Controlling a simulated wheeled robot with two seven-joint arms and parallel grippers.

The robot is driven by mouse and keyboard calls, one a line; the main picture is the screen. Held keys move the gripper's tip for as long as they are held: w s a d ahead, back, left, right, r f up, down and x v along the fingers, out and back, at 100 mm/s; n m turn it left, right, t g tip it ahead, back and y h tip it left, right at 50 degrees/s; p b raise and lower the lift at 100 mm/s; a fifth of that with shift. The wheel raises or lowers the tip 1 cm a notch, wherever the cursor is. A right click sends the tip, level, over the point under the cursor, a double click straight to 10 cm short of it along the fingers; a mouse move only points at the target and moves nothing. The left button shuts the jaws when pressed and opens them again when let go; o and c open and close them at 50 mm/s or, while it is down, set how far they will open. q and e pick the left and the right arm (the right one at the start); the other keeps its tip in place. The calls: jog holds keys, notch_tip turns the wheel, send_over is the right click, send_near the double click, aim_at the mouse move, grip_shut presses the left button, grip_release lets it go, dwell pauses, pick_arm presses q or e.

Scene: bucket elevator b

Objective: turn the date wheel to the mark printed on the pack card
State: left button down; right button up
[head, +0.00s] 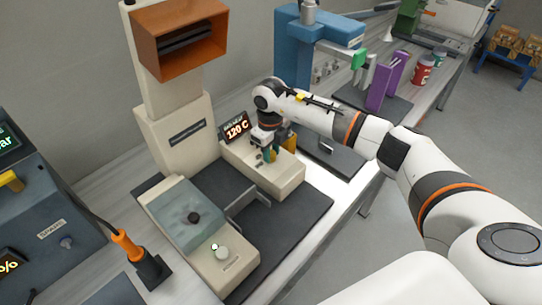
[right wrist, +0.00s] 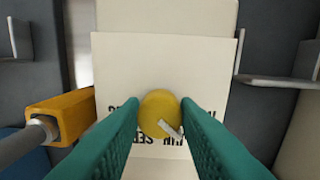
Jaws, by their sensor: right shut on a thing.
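My right gripper (head: 267,154) is at the cream box beside the "120 C" display (head: 236,129). In the right wrist view its teal fingers are shut on a round yellow knob (right wrist: 159,106), one finger on each side. A white pointer line on the knob slants toward the lower right. Dark printing on the cream face (right wrist: 165,70) is partly hidden behind the knob and fingers. I cannot tell whether this knob is the date wheel. I cannot make out a pack card or its mark in either view. My left gripper is not in view.
A yellow-orange handle (right wrist: 60,116) stands close left of the fingers in the right wrist view. A cream machine with a bluish clear cover (head: 180,215) stands at the front. A blue machine (head: 293,50) and purple blocks (head: 388,80) stand farther back. The dark mat (head: 290,225) has bare room.

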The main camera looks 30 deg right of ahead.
jog(key=n+b, duration=0.2)
jog(key=n, duration=0.1)
jog(key=shift+f+b, duration=0.1)
jog(key=shift+b, duration=0.2)
jog(key=shift+n+b, duration=0.7)
jog(key=shift+n, duration=0.4)
jog(key=o, duration=1)
jog(key=shift+c, duration=0.2)
notch_tip(320, 180, up, 12)
jog(key=b, duration=0.2)
jog(key=shift+b, duration=0.3)
jog(key=shift+s, duration=0.15)
